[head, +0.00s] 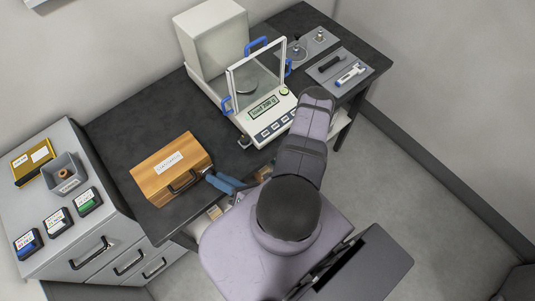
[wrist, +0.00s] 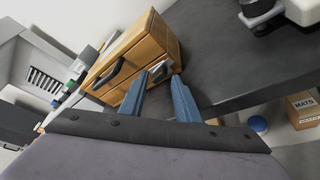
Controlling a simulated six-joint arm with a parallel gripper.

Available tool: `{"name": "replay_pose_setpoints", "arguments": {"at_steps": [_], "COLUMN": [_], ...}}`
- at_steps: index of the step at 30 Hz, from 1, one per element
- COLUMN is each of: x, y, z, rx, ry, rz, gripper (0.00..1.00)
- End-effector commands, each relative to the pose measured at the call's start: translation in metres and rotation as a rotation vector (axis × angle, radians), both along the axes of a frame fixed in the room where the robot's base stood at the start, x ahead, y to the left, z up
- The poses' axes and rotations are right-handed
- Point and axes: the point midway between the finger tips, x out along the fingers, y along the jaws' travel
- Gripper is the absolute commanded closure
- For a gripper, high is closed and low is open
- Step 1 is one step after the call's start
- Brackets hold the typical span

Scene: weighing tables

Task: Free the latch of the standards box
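The standards box (head: 168,163) is a wooden case with a white label, lid shut, on the dark table in the head view. Its front fills the upper middle of the wrist view (wrist: 135,52), with a black handle (wrist: 108,73). A small grey metal latch (wrist: 160,70) shows on that front, right of the handle. My gripper (head: 212,180) has blue fingers and is close to the box's front, at its right end. In the wrist view my gripper (wrist: 159,76) is open, its fingertips apart on either side of the latch. Whether they touch it I cannot tell.
A balance (head: 262,100) with a glass shield stands to the right of the box. A grey drawer cabinet (head: 75,235) at the left holds a yellow case, a grey bin and several small boxes. A cardboard box (wrist: 302,108) is low at the right.

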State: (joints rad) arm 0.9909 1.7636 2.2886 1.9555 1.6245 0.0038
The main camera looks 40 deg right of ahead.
Motion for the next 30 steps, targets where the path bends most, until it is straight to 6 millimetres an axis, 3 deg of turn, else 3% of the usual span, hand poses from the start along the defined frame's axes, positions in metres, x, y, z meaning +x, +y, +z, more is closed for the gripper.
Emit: {"name": "replay_pose_setpoints", "arguments": {"at_steps": [30], "x": [-0.043], "y": [-0.015], "z": [0.014], "rx": [0.002], "ry": [-0.005], "rz": [-0.005], "gripper": [0.70]}}
